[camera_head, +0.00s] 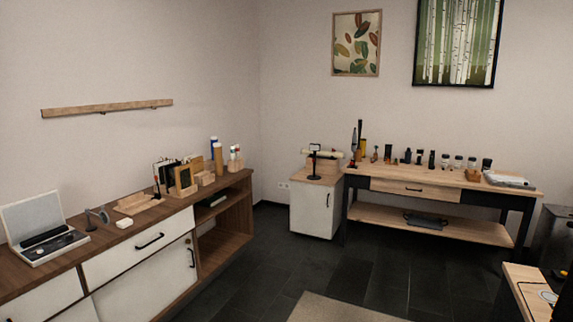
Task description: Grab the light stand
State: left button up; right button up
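A small black stand with a round base and a squarish head (315,161) stands upright on the small white cabinet (301,210) in the far corner. It looks most like the light stand, but it is too small to be sure. A long pale roll or bar shows beside and behind its head. Neither my left nor my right gripper is in view.
A long wooden sideboard (142,244) with an open case and desk items runs along the left. A workbench (395,176) with bottles and tools stands at the back right. A wooden table (517,284) is at bottom right. Dark floor (270,268) and a beige rug (335,309) lie clear between.

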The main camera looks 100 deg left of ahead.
aim_at(314, 177)
jog(key=u, duration=3.15)
jog(key=i+u, duration=0.3)
jog(key=i, duration=2.85)
jog(key=i+j, duration=0.1)
jog(key=i, duration=1.4)
jog(key=i+z, duration=0.35)
jog(key=i+j+z, duration=0.15)
jog(key=i+z, duration=0.2)
jog(key=i+j+z, duration=0.3)
jog(key=i+l, duration=0.05)
jog(key=l, duration=0.05)
